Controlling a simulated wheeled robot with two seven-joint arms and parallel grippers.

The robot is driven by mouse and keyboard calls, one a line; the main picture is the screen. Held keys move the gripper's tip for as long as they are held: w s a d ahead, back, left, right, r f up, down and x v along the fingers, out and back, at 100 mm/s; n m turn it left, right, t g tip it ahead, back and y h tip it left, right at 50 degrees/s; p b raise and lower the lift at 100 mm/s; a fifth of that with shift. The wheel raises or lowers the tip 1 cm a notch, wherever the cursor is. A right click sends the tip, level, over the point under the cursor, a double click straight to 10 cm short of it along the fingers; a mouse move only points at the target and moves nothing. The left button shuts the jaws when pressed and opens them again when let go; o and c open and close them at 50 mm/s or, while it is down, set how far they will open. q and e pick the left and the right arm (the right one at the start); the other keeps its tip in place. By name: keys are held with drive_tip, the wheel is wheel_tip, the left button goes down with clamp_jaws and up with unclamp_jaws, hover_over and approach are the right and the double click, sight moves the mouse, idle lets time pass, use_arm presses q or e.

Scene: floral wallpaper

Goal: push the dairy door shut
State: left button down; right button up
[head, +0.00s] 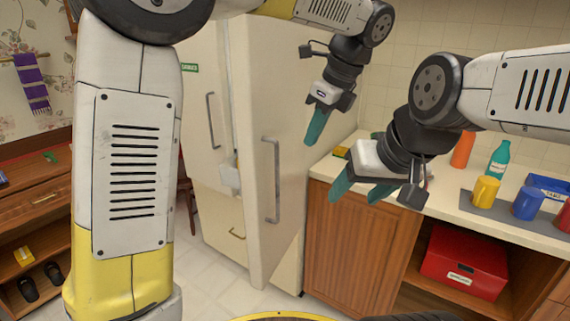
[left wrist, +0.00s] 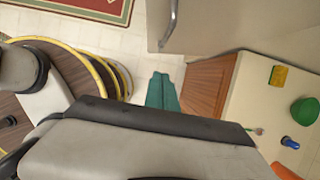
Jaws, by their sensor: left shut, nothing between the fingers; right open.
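The white fridge (head: 202,90) stands at centre. A small green label, too small to read surely, is on its left door. Its right door (head: 290,110), with a long grey handle (head: 270,180), is swung partly outward. A gap with a pale box shows at its left edge. I cannot tell which door is the dairy one. My left gripper (head: 316,127) is shut and empty, overlapping the door's right part; contact is unclear. Its teal fingers (left wrist: 163,92) also show in the left wrist view, apart from the door (left wrist: 205,25). My right gripper (head: 362,192) is open and empty before the counter.
The counter (head: 440,190) at right holds a yellow mug (head: 485,192), a blue mug (head: 527,203) and a teal bottle (head: 498,158). A red box (head: 464,263) sits in the open shelf below. A wooden shelf unit (head: 35,215) stands at left. Tile floor lies before the fridge.

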use_arm(q)
drive_tip(key=w+a+f, duration=0.4)
drive_tip(key=a+f, duration=0.1)
drive_tip(key=f, duration=0.4)
drive_tip(key=shift+w+a+f, duration=0.15)
drive_tip(key=shift+w+a, duration=0.15)
drive_tip(key=shift+a, duration=0.05)
